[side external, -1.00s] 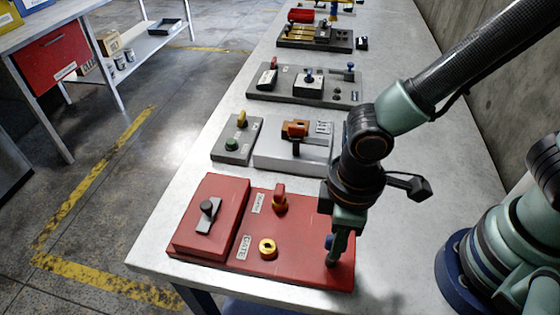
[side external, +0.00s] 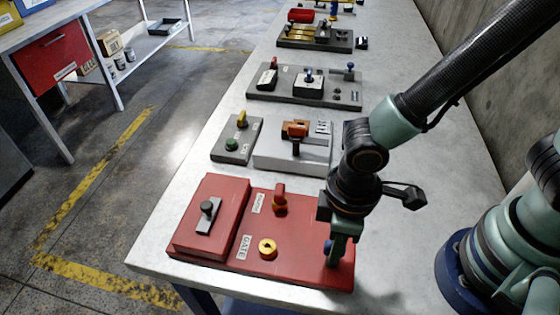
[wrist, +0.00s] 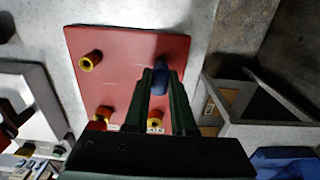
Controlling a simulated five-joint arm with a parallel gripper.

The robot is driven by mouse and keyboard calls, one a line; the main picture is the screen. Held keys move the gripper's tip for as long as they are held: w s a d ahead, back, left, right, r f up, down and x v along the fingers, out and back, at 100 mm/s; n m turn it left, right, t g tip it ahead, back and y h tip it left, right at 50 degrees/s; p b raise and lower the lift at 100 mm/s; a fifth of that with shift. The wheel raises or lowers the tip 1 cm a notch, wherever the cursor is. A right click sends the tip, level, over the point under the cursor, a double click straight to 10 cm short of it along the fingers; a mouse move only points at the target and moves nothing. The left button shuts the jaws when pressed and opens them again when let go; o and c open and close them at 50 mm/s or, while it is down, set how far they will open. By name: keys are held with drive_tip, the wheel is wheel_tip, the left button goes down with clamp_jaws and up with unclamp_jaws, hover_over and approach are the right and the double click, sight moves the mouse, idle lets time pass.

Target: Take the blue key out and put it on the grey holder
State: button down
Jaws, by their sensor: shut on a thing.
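My gripper (side external: 332,258) is low over the right end of the red panel (side external: 300,225), pointing down. Its fingers are shut on the blue key (side external: 328,247), which is partly hidden by them. In the wrist view the blue key (wrist: 160,78) shows at the fingertips, over the red panel (wrist: 130,65). I cannot tell whether its lower end still sits in the panel. Other blue-topped pieces stand on a dark grey panel (side external: 270,88) farther back. I cannot tell which grey part is the holder.
On the red panel are a raised red block with a dark handle (side external: 207,212), a red knob (side external: 280,197) and a yellow ring socket (side external: 267,248). A light grey box with an orange part (side external: 295,130) and a small grey button panel (side external: 237,140) stand behind. Bare table lies right of them.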

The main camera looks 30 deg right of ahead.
drive_tip(key=shift+f, duration=0.5)
idle(0.8)
drive_tip(key=c, duration=0.7)
unclamp_jaws()
drive_tip(key=shift+o, duration=0.2)
drive_tip(key=shift+c, duration=0.4)
drive_tip(key=shift+r, duration=3.5)
drive_tip(key=shift+w, duration=0.1)
